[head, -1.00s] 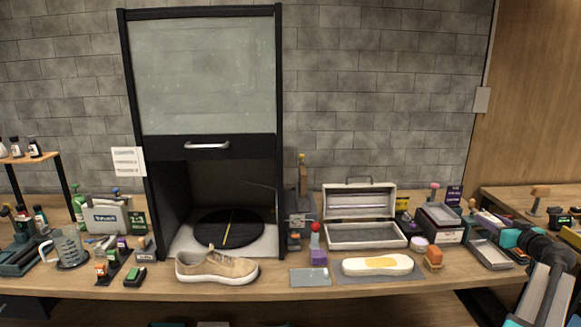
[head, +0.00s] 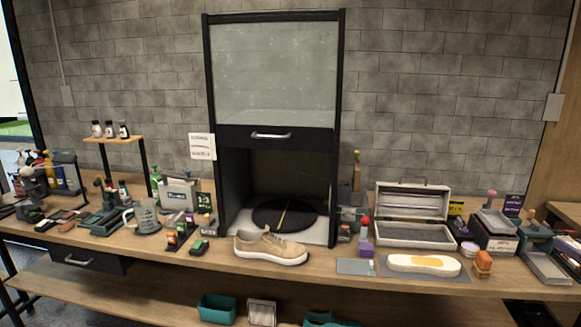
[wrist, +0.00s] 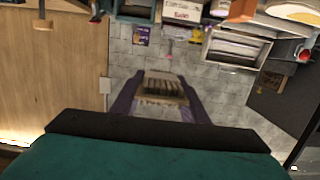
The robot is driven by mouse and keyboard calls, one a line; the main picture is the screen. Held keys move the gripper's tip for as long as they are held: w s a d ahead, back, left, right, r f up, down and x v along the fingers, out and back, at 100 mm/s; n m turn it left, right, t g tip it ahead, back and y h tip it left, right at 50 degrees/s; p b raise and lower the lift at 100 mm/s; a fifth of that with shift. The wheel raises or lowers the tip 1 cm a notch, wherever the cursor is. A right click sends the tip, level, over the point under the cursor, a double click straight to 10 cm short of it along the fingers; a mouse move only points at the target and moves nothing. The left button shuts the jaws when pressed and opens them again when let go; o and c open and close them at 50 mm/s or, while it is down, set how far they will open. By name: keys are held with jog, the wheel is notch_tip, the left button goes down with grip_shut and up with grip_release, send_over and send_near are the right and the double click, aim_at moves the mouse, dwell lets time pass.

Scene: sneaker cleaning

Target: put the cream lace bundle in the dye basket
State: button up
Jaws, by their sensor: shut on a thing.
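In the wrist view, my gripper (wrist: 161,92) is shut on a striped cream bundle, the lace bundle (wrist: 163,82). It sits between the two fingertips, held in the air against the grey brick wall. My gripper is out of the head view. I cannot tell for certain which container is the dye basket. A teal bin (head: 217,308) and a pale, wire-like basket (head: 262,312) stand below the bench at the bottom of the head view.
The wooden bench (head: 330,275) is crowded. A beige sneaker (head: 270,248) stands before the black booth (head: 273,135). An open white toolbox (head: 412,234) and a white sole on a mat (head: 424,264) lie to its right. Bottles and tools fill the left.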

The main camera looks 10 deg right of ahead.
jog(key=w+a+f+n+y+b, duration=0.1)
jog(key=w+a, duration=0.5)
jog(key=a, duration=0.6)
jog(key=w+a+f+n+y, duration=0.3)
jog(key=w+a+f+y, duration=0.2)
jog(key=a, duration=0.6)
jog(key=w+a+f+n+y+b, duration=0.1)
jog(key=w+a+f+n+y, duration=0.2)
jog(key=a, duration=0.9)
jog(key=shift+w+a+f+y+b, duration=0.1)
jog(key=shift+w+f, duration=0.4)
jog(key=shift+w, duration=0.4)
jog(key=shift+w+a+f+y+b, duration=0.15)
jog(key=shift+w+f, duration=0.4)
jog(key=shift+w, duration=0.3)
jog(key=shift+w+a+f+y+b, duration=0.1)
jog(key=shift+w+f, duration=0.4)
jog(key=shift+w, duration=0.4)
jog(key=a+f+n+g+y, duration=0.2)
jog(key=a, duration=1)
jog(key=s+a+f+n+g+y+b, duration=0.1)
jog(key=a+f+n+g+y, duration=0.1)
jog(key=a, duration=1.1)
jog(key=s+a+f+n+g+y+b, duration=0.1)
jog(key=a+f+n+g+y, duration=0.1)
jog(key=a, duration=1.1)
notch_tip(320, 180, down, 2)
jog(key=shift+s+f+n+y, duration=0.25)
jog(key=shift+n+y, duration=0.45)
jog(key=shift+y, duration=0.55)
